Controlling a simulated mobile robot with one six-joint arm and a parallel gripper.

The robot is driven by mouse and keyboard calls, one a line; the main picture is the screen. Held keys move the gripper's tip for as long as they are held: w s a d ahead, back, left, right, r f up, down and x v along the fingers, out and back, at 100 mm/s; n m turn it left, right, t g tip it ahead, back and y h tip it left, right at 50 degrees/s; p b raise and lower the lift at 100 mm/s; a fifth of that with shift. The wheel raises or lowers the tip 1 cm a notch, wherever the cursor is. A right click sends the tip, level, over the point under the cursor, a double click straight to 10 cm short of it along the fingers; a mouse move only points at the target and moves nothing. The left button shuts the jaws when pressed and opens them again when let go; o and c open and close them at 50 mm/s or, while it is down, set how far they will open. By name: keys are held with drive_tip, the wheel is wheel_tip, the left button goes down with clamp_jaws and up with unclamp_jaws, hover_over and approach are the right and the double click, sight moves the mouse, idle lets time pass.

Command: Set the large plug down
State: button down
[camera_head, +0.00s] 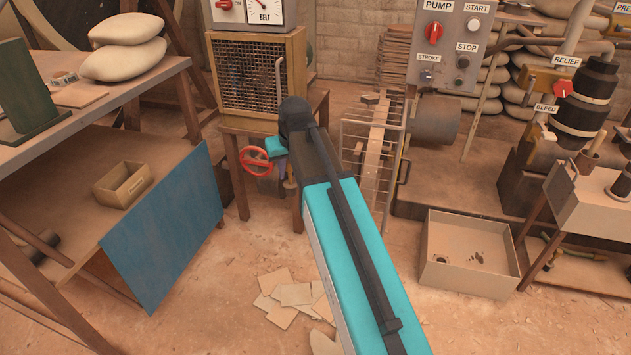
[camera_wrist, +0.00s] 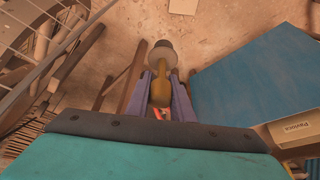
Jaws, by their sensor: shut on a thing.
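The large plug (camera_wrist: 160,90) has a brass-coloured body and a wide grey-brown round end. In the wrist view it sits between the two purple-grey fingers of my gripper (camera_wrist: 161,82), which is shut on it. The round end sticks out beyond the fingertips, over the sandy floor. A small red patch shows between the fingers behind the plug; I cannot tell what it is. In the head view my arm hides most of the gripper (camera_head: 285,167), which hangs in front of the wooden stand, right beside the red handwheel. The plug is barely visible there.
A red handwheel (camera_head: 255,160) is close to my gripper. A workbench with a blue panel (camera_head: 165,235) and a small open box (camera_head: 123,184) stands left. A wire rack (camera_head: 360,150) and a floor box (camera_head: 468,278) are right. Loose tiles (camera_head: 290,295) lie on the floor.

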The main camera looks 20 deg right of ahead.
drive_tip(key=a, duration=0.2)
drive_tip(key=w+a+r, duration=0.1)
drive_tip(key=shift+r, duration=0.1)
drive_tip(key=shift+a, duration=0.1)
